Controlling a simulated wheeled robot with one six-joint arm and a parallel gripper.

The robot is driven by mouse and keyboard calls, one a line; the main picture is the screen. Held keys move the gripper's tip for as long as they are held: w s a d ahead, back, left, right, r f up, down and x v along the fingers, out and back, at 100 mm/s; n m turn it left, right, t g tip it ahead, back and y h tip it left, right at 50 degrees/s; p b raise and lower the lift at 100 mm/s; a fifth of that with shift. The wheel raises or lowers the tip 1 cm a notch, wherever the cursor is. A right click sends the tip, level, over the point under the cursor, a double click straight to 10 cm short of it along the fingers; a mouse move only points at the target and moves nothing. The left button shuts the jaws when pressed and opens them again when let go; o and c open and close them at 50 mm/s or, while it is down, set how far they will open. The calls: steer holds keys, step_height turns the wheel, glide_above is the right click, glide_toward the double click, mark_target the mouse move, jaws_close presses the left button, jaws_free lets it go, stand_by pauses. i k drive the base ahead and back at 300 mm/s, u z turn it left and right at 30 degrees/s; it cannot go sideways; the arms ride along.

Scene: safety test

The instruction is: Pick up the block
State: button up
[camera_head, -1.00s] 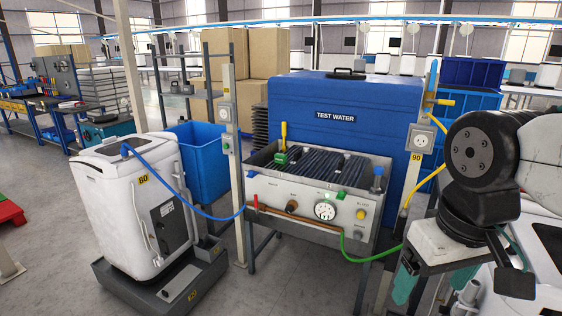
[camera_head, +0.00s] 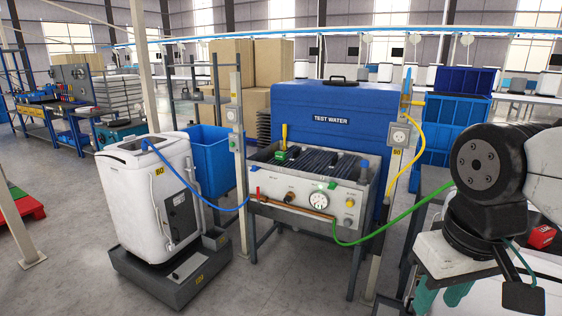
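A small red block-like object (camera_head: 541,236) shows at the right edge, beside my arm; it is partly hidden, and I cannot tell for sure that it is the block. A small green piece (camera_head: 287,153) sits on the dark ribbed top of the test bench (camera_head: 283,195), next to an upright yellow handle. My gripper (camera_head: 440,298) hangs at the bottom right with two teal fingers. The fingers look apart, and I see nothing held between them. Their tips are cut off by the frame's lower edge. It is well to the right of the bench.
A blue TEST WATER tank (camera_head: 350,130) stands behind the bench. A white washer-like machine (camera_head: 140,205) on a dark base stands left, with a blue bin (camera_head: 208,165) behind it. A blue, a yellow and a green hose hang around the bench.

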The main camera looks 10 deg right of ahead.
mark_target(281, 156)
steer(key=u, duration=0.45)
steer(key=i, duration=2.55)
steer(key=z, duration=0.6)
steer(key=i, duration=0.9)
steer(key=z, duration=0.3)
